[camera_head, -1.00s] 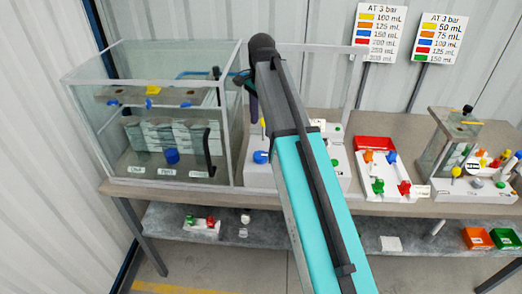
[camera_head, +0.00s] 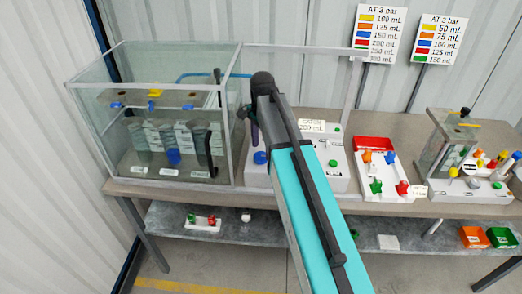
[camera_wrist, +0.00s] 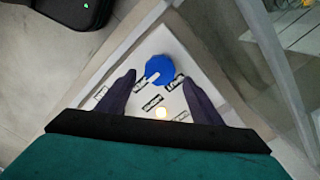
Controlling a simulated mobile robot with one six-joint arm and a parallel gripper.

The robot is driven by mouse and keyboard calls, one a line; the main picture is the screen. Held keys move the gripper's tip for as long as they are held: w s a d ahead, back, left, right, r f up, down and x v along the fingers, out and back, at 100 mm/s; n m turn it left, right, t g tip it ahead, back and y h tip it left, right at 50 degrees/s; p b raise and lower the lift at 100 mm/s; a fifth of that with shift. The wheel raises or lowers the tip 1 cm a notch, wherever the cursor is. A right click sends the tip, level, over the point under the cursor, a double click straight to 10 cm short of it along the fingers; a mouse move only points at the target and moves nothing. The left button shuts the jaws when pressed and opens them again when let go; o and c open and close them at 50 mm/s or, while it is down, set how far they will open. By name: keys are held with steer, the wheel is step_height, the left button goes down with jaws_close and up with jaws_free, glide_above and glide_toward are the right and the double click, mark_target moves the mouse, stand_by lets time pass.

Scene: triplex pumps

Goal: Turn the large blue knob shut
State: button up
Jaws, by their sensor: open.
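The large blue knob (camera_wrist: 160,70) sits on a white panel (camera_wrist: 193,72) in the wrist view, with a short white mark on its near edge. Small black labels lie around it, too small to read surely. My gripper (camera_wrist: 160,82) is open and empty; its two dark fingers point toward the knob, one on each side of it in the picture. In the head view the blue knob (camera_head: 261,157) is on the left end of the white pump base (camera_head: 259,176), and my gripper (camera_head: 254,136) hangs above it. Finger contact with the knob cannot be told.
A glass tank (camera_head: 205,165) stands close on the left, its wall beside my gripper. A white tray with coloured knobs (camera_head: 372,187) and a smaller tank unit (camera_head: 450,135) stand to the right.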

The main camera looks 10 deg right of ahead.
mark_target(261, 158)
steer(key=shift+f, duration=1.35)
